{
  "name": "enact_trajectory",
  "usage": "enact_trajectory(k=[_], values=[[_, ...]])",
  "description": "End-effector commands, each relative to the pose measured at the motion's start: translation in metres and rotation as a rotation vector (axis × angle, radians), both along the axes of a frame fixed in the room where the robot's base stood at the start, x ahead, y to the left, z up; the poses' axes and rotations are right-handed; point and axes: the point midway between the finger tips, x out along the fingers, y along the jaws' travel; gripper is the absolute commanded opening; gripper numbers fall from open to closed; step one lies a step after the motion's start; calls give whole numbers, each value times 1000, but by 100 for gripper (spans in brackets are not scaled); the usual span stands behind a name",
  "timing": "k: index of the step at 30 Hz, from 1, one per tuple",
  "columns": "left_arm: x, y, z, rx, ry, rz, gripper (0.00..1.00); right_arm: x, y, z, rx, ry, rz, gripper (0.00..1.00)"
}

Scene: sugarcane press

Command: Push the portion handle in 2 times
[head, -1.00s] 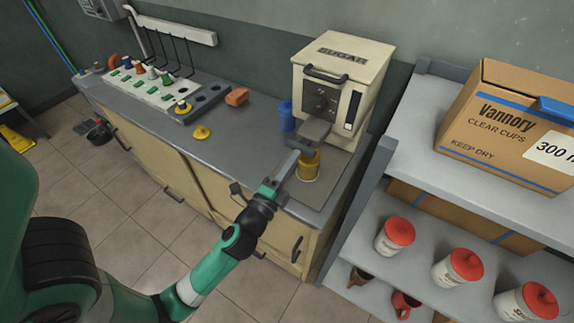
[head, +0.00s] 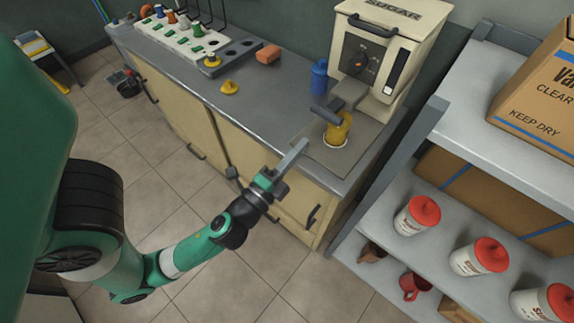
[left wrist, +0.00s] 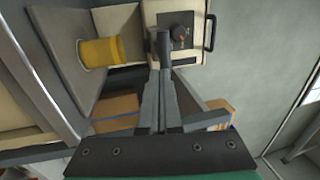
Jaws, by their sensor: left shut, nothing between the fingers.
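The cream sugar dispenser (head: 405,38) stands on the counter at upper right. Its portion handle (head: 327,114), a dark grey crossbar on a grey stem, sticks out of the lower front. A yellow cup (head: 339,128) stands beneath the handle. In the left wrist view, the fingers (left wrist: 160,85) point up toward the handle (left wrist: 163,45), with the cup (left wrist: 100,52) to the left; the gap is hard to judge there. My right gripper is not in view.
A blue bottle (head: 319,76) stands left of the dispenser. A yellow lid-like piece (head: 229,87) and an orange block (head: 268,54) lie farther left on the counter. A grey shelf (head: 440,128) with red-lidded tubs is close on the right.

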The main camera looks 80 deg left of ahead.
Motion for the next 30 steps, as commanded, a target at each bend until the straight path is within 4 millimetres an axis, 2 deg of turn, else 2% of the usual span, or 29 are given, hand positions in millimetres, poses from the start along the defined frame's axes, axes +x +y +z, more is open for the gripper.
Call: enact_trajectory(k=[2, 9, 30], values=[[-12, -10, -8, 2, 1, -6, 0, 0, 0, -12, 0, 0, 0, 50], [-30, -23, -8, 0, -1, -2, 0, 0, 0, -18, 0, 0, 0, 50], [-31, -23, -7, 1, -1, 0, 0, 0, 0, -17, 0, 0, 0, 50]])
